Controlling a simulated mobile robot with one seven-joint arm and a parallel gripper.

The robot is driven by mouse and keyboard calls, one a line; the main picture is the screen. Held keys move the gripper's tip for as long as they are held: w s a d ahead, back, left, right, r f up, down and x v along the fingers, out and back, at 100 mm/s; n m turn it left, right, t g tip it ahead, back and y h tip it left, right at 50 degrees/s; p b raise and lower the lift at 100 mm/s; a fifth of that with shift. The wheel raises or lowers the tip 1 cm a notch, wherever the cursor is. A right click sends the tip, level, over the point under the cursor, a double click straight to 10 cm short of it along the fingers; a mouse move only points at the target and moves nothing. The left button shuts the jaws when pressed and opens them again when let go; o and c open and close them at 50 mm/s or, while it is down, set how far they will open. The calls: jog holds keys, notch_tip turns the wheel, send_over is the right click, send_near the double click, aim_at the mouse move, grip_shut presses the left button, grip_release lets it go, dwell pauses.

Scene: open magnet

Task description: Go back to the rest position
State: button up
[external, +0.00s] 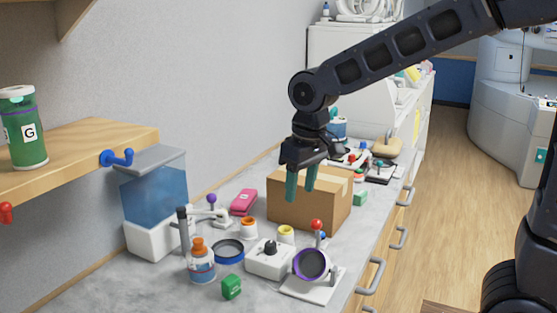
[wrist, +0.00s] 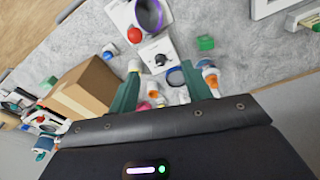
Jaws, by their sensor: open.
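My gripper (external: 301,188) hangs above the counter (external: 107,290), fingers pointing down, just in front of the cardboard box in the external view. Its two green fingers are apart with nothing between them. In the wrist view my gripper (wrist: 168,92) shows the spread fingers above several small items. The cardboard box (external: 300,208) stands on the counter and also shows at the left in the wrist view (wrist: 85,90). My arm reaches in from the upper right.
Below lie a white base with a purple ring (external: 310,265), a white block with a black knob (external: 268,258), a bottle (external: 201,265) and a green cube (external: 231,287). A water tank (external: 155,203) and a wooden shelf (external: 80,150) are left. The floor (external: 440,200) is clear.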

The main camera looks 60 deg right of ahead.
jog(key=s+a+r+n+t, duration=0.1)
jog(key=s+a+r, duration=0.1)
jog(key=s, duration=0.9)
jog(key=s+a+r+n+t, duration=0.1)
jog(key=s+a+r+t, duration=0.1)
jog(key=s, duration=0.9)
jog(key=shift+s+a+r+n, duration=0.2)
jog(key=shift+a+r+n, duration=0.15)
jog(key=shift+a+n, duration=0.1)
